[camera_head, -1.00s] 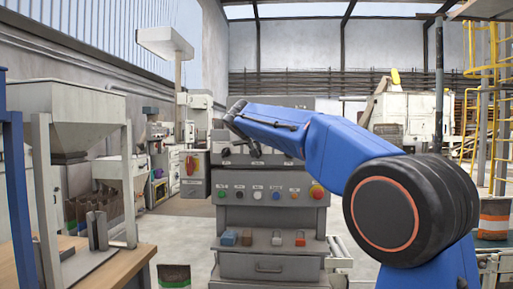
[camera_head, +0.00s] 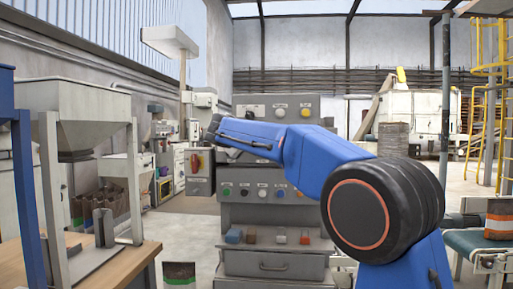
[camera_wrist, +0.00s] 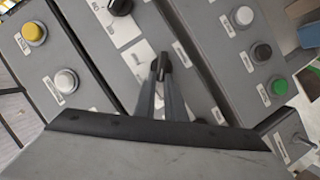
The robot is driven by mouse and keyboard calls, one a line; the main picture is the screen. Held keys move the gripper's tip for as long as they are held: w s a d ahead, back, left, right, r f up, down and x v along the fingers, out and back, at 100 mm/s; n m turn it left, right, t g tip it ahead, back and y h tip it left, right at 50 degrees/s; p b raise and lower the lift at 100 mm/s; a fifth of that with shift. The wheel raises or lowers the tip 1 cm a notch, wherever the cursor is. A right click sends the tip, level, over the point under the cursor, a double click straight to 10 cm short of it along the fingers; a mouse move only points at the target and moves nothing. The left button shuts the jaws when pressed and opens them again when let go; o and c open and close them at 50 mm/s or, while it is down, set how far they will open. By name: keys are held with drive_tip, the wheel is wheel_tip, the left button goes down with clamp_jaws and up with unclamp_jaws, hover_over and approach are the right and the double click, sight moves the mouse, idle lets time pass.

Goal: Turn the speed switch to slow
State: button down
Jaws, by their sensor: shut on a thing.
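The grey control cabinet (camera_head: 250,108) stands in the middle of the head view, with my blue arm across its front. In the wrist view, my gripper (camera_wrist: 160,80) has its fingertips close together on a small black switch knob (camera_wrist: 162,60) on a grey panel with white label plates. I take this knob as the speed switch; its lettering is too small to read. In the head view my arm hides the fingertips and this knob.
A second black knob (camera_wrist: 120,6) sits up and left on the panel. A yellow button (camera_wrist: 34,33) and a white button (camera_wrist: 66,80) are to the left; a green button (camera_wrist: 278,87) is to the right. A workbench (camera_head: 125,262) stands left of the cabinet.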

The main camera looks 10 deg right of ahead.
drive_tip(key=shift+f, duration=0.15)
idle(0.3)
drive_tip(key=c, duration=1.8)
unclamp_jaws()
drive_tip(key=shift+w+d, duration=0.1)
drive_tip(key=shift+d, duration=0.05)
drive_tip(key=v, duration=1.7)
drive_tip(key=shift+a, duration=0.25)
